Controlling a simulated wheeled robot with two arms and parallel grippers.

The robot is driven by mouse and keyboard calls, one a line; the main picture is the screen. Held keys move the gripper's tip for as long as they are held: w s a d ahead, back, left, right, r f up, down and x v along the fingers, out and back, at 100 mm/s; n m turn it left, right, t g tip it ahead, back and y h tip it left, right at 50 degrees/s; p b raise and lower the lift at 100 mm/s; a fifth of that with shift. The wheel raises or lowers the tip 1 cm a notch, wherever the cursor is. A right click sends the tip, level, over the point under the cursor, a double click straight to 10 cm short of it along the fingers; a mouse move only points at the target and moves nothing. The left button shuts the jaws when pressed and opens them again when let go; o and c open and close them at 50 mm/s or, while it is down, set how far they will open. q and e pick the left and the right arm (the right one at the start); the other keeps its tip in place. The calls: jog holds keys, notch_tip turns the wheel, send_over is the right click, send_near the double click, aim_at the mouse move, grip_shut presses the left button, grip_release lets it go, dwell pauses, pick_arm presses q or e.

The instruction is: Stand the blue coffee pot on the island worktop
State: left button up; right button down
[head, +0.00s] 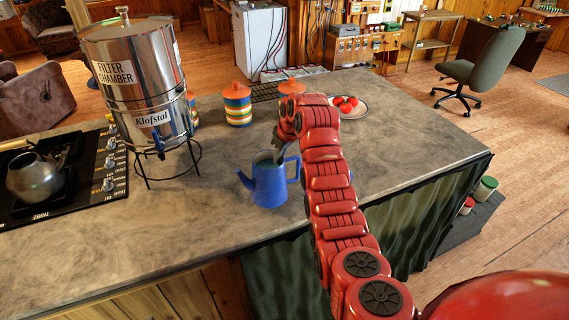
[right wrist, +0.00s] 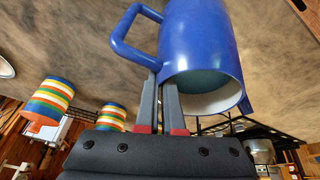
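The blue coffee pot (head: 268,184) is upright at the front part of the island worktop (head: 400,145), its spout to the left and its handle to the right. I cannot tell whether its base touches the top. My right gripper (head: 281,156) reaches down to the pot's rim on the handle side. In the right wrist view, the gripper's fingers (right wrist: 160,82) are close together on the rim of the pot (right wrist: 203,45), beside the upper end of the handle. They look shut on it. The pot's base is cut off in that view. My left gripper is not in view.
A steel water filter (head: 138,75) on a wire stand is left of the pot, with a hob and kettle (head: 36,175) beyond it. Striped jars (head: 237,104) and a plate of red fruit (head: 347,106) stand behind. The worktop's right part is clear.

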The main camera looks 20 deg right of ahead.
jog(key=shift+w+a+r, duration=0.1)
jog(key=shift+w+r, duration=0.05)
jog(key=shift+w, duration=0.65)
jog(key=shift+p, duration=0.6)
notch_tip(320, 180, down, 3)
jog(key=shift+f+p, duration=0.15)
jog(key=shift+p, duration=0.95)
jog(key=shift+f, duration=0.2)
jog(key=c, duration=1.5)
grip_release()
jog(key=shift+f, duration=0.1)
jog(key=o, duration=0.5)
jog(key=shift+s, duration=0.1)
jog(key=shift+c, duration=0.2)
